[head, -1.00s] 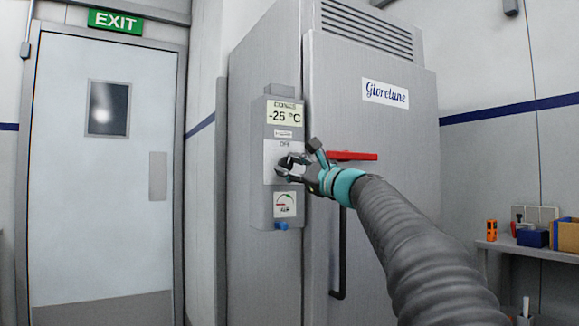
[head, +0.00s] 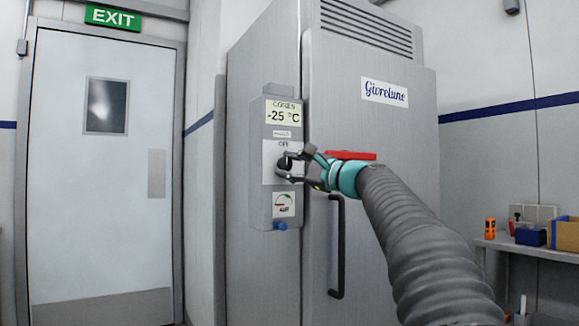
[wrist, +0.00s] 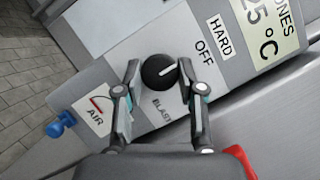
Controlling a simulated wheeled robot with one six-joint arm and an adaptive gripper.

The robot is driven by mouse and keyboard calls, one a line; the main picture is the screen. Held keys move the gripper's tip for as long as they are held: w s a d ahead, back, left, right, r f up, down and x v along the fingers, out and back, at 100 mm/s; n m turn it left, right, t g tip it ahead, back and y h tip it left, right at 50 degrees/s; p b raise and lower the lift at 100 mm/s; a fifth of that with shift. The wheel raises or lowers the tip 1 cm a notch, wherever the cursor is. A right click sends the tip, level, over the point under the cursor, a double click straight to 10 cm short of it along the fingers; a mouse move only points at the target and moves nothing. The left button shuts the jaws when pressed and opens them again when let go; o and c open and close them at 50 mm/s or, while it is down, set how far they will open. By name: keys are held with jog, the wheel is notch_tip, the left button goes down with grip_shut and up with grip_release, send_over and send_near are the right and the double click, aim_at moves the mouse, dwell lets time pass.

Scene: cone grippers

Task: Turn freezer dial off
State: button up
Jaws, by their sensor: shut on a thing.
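The freezer's dial (wrist: 158,72) is a round black knob with a white pointer line. In the wrist view the pointer aims to the right and slightly up, toward the OFF label (wrist: 204,52). The BLAST label (wrist: 162,108) lies below the knob in that view. My gripper (wrist: 159,72) is shut on the dial, one finger on each side. In the head view my gripper (head: 284,165) meets the grey control box (head: 260,200) on the freezer's side and partly hides the dial.
The display (head: 283,115) reads -25 °C above the dial. An AIR gauge (head: 284,205) and a blue knob (head: 281,226) sit below. A red handle (head: 351,155) is close above my wrist. A black door handle (head: 338,250) hangs below. A shelf (head: 510,243) stands at right.

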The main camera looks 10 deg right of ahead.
jog(key=o, duration=1.1)
jog(key=v, duration=1.2)
